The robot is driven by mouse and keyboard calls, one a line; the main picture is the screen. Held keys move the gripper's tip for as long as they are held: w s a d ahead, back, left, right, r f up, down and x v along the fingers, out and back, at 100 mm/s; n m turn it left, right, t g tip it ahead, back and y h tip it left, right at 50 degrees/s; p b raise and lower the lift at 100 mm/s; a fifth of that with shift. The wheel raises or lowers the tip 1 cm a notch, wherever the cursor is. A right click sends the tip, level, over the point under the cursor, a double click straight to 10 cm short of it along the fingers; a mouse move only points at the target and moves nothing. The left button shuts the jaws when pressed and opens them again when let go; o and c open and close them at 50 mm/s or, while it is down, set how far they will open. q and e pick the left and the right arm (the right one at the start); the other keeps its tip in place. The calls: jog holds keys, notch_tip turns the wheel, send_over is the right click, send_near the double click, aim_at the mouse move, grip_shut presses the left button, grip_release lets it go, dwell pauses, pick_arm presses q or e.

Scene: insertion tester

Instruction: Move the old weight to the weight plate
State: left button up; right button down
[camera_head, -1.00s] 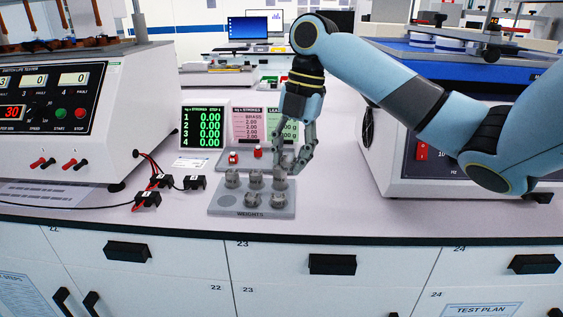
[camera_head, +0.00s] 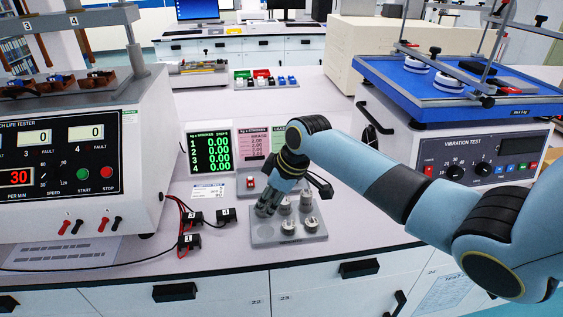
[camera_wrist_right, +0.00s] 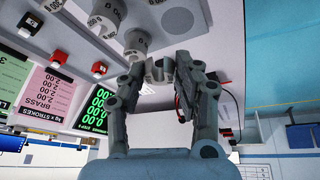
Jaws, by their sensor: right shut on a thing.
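The grey weight plate (camera_head: 262,236) lies on the bench and carries several metal weights, with one weight (camera_head: 288,226) at its front. My right gripper (camera_head: 266,211) points down over the plate's left side. In the right wrist view its fingers (camera_wrist_right: 156,80) are closed about a small grey weight (camera_wrist_right: 157,69), which I take for the old weight. In the head view the fingers hide this weight, and I cannot tell whether it touches the plate. Other weights (camera_wrist_right: 137,41) show beside the fingers in the wrist view. My left gripper is not in view.
A small tray with a red-topped part (camera_head: 250,182) stands behind the plate. The green-digit display (camera_head: 211,152) is behind that. Black connectors with red leads (camera_head: 190,241) lie left of the plate. The vibration tester (camera_head: 455,160) stands at right.

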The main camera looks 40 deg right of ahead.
aim_at(262, 230)
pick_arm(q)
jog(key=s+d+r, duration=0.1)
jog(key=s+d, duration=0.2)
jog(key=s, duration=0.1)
pick_arm(e)
jog(key=shift+s+a+f+t, duration=0.1)
jog(key=shift+s+a+t, duration=0.2)
jog(key=shift+s+a, duration=0.35)
notch_tip(262, 230, down, 5)
jog(key=b, duration=0.5)
jog(key=shift+w+a+r, duration=0.1)
jog(key=shift+a+r, duration=0.05)
jog(key=shift+r, duration=0.05)
jog(key=shift+f+b, duration=0.55)
jog(key=shift+b, duration=0.05)
jog(key=shift+f, duration=0.1)
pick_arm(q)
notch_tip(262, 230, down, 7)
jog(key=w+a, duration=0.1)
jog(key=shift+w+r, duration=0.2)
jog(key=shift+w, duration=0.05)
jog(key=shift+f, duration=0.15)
pick_arm(e)
jog(key=shift+f, duration=0.2)
